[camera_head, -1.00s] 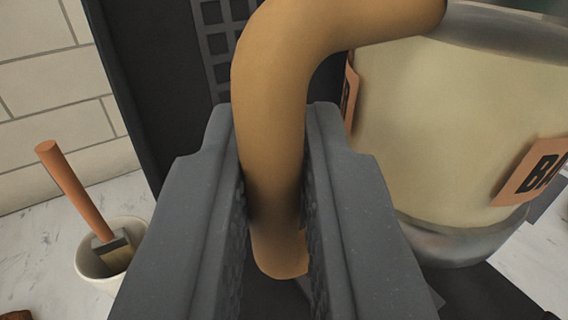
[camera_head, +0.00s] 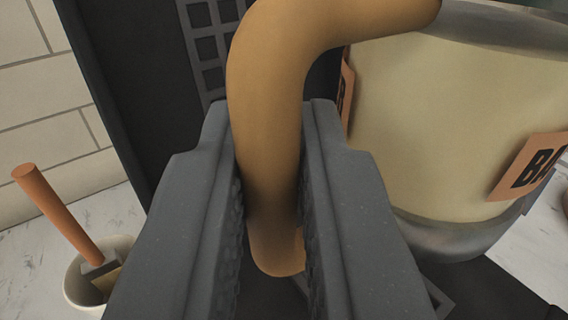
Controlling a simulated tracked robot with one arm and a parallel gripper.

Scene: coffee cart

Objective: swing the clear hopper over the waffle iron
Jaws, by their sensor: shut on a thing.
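The clear hopper (camera_head: 430,120) is at the right, filled with pale cream batter, with a metal band at its top and bottom and orange labels with black letters. Its tan curved handle (camera_head: 268,110) runs from the hopper's upper left and bends down between my gripper's fingers. My gripper (camera_head: 275,225) is shut on this handle, one dark grey finger on each side. The waffle iron (camera_head: 206,50) seems to be the dark upright plate with a square grid behind the handle; dark parts below are mostly hidden by my fingers.
A white cup (camera_head: 80,290) holding a brush with an orange handle (camera_head: 58,212) stands on the marble counter (camera_head: 120,218) at the lower left. A pale tiled wall (camera_head: 45,120) is behind it. Some bare counter shows at the right.

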